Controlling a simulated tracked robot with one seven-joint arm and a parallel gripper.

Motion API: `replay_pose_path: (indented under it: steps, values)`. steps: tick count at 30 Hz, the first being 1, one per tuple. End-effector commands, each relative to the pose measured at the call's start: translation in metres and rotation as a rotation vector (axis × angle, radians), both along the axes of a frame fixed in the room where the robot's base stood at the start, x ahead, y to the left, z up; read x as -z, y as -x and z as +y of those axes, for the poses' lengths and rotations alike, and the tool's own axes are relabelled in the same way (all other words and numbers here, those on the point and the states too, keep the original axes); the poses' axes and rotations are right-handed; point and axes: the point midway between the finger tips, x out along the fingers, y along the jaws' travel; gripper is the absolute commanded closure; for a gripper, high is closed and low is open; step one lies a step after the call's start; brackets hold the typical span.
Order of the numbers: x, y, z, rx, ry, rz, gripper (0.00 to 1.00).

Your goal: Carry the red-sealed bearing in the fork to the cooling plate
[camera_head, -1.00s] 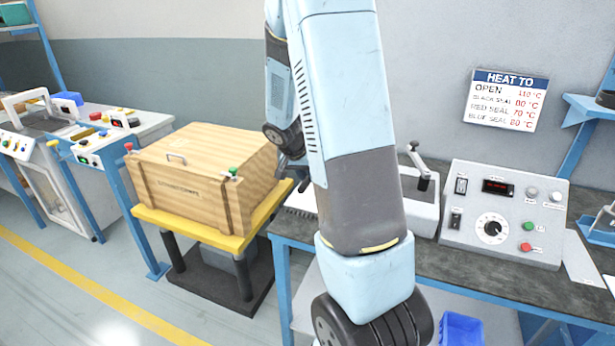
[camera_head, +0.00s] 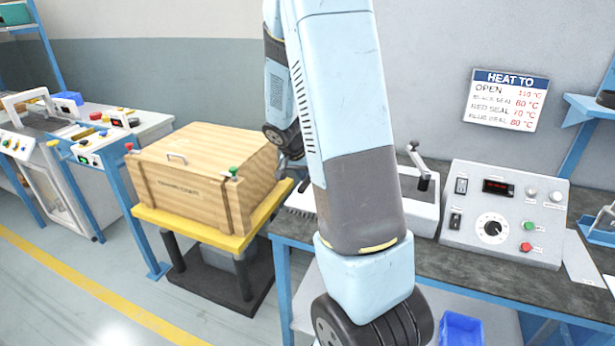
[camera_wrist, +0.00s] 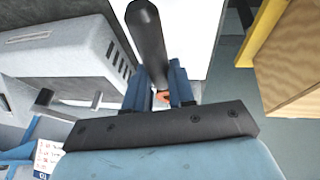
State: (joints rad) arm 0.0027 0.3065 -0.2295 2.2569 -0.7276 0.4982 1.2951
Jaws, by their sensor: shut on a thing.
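In the wrist view my gripper (camera_wrist: 161,92) is shut on a dark rounded handle (camera_wrist: 146,35), which I take for the fork's. A small orange-red patch (camera_wrist: 163,96) shows between the fingers; I cannot tell whether it is part of the bearing. The rest of the fork and the bearing cannot be made out. A pale ridged plate (camera_head: 301,198), perhaps the cooling plate, lies at the bench's left end, partly behind my arm.
A wooden crate (camera_head: 205,170) stands on a yellow-topped stand left of the bench (camera_head: 460,275). A lever device (camera_head: 424,205) and a control box (camera_head: 505,215) stand on the bench. A blue bin (camera_head: 462,328) is below. Floor at left is clear.

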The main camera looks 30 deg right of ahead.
Motion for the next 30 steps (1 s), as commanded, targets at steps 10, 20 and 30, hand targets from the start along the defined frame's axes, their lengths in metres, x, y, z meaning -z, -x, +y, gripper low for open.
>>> replay_pose_path:
  steps: [10, 20, 30]
  values:
    - [0.008, 0.0, 0.0, 0.0, 0.001, 0.001, 1.0]
    - [0.016, 0.0, 0.0, -0.001, 0.001, 0.0, 1.0]
    - [0.024, 0.0, 0.0, 0.0, 0.001, 0.001, 1.0]
